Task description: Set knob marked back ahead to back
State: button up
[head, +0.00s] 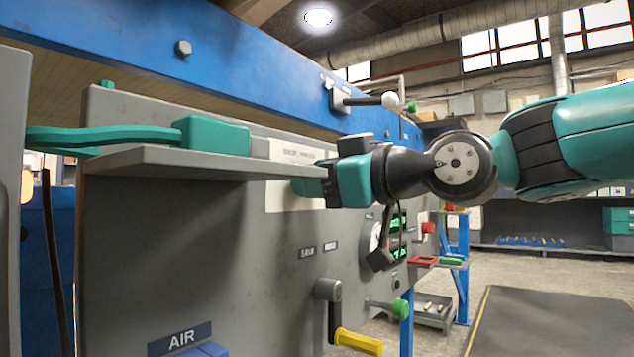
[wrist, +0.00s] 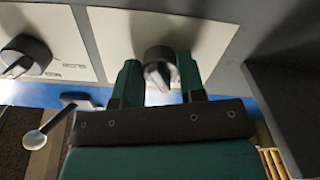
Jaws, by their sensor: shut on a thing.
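In the wrist view a dark grey round knob (wrist: 157,58) with a raised grip bar sits on a white plate (wrist: 112,38). The two green fingers of my gripper (wrist: 161,80) are on either side of its bar and shut on it. The bar runs roughly up and down in that picture. Any marks around this knob are hidden or unreadable. A second, similar knob (wrist: 25,55) is to the left on its own white plate, with small print I cannot read. In the head view my gripper (head: 312,180) is at the grey panel and hides the knob.
A grey shelf (head: 195,158) juts out left of my gripper, with a teal part (head: 212,135) behind it. Below are a yellow-handled lever (head: 357,341) and a green-ended lever (head: 400,308). A white-ended lever (head: 388,99) is above.

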dwell(0.4)
jog(key=o, duration=0.9)
jog(key=shift+p+v, duration=4.4)
jog(key=shift+v, duration=4.3)
jog(key=shift+f, duration=0.1)
